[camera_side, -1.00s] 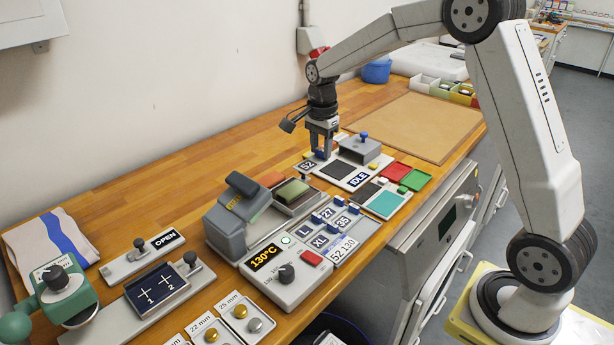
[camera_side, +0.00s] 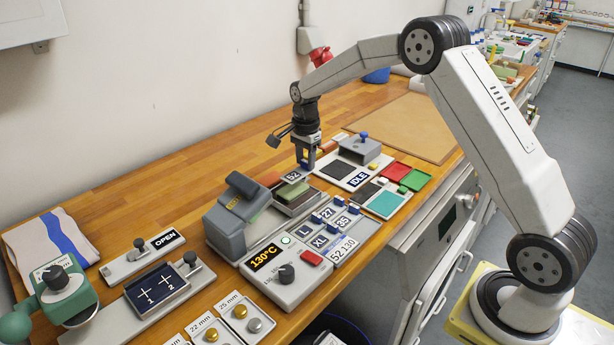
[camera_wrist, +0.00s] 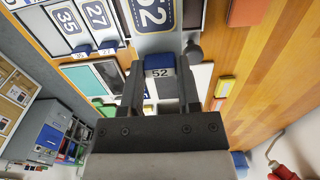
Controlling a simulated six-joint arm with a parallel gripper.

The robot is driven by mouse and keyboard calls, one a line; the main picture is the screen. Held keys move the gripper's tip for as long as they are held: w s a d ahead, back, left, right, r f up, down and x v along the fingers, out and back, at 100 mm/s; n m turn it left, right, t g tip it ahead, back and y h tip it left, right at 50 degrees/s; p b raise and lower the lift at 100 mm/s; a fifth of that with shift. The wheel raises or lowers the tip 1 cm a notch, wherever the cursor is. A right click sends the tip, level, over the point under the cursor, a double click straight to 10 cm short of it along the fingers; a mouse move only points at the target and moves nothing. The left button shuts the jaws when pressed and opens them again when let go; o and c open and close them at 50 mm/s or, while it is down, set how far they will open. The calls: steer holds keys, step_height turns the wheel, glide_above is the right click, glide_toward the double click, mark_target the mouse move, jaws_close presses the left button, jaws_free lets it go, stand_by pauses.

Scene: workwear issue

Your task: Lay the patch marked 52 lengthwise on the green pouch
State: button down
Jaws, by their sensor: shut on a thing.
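The patch marked 52 (camera_side: 293,176) is dark with white digits; it also shows large at the top of the wrist view (camera_wrist: 153,14). My gripper (camera_side: 306,163) is shut on the patch's blue tab (camera_wrist: 158,64), which carries a small 52 label, with one finger on each side. The patch extends out ahead of the fingers. The green pouch (camera_side: 292,191) lies on a grey plate in front of the heat press in the side view. The patch appears just behind and above the pouch's far edge; I cannot tell whether they touch.
The grey press head (camera_side: 240,203) stands left of the pouch. Patches 27 (camera_wrist: 97,13) and 35 (camera_wrist: 66,18) lie in a rack with blue tabs. Open wood lies behind.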

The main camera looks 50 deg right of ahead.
mark_target(305, 161)
steer(key=shift+w+f, duration=0.15)
steer(key=shift+f, duration=1.55)
steer(key=shift+f, duration=0.1)
steer(key=shift+c, duration=1.6)
jaws_free()
step_height(305, 161, up, 12)
steer(key=shift+r, duration=0.15)
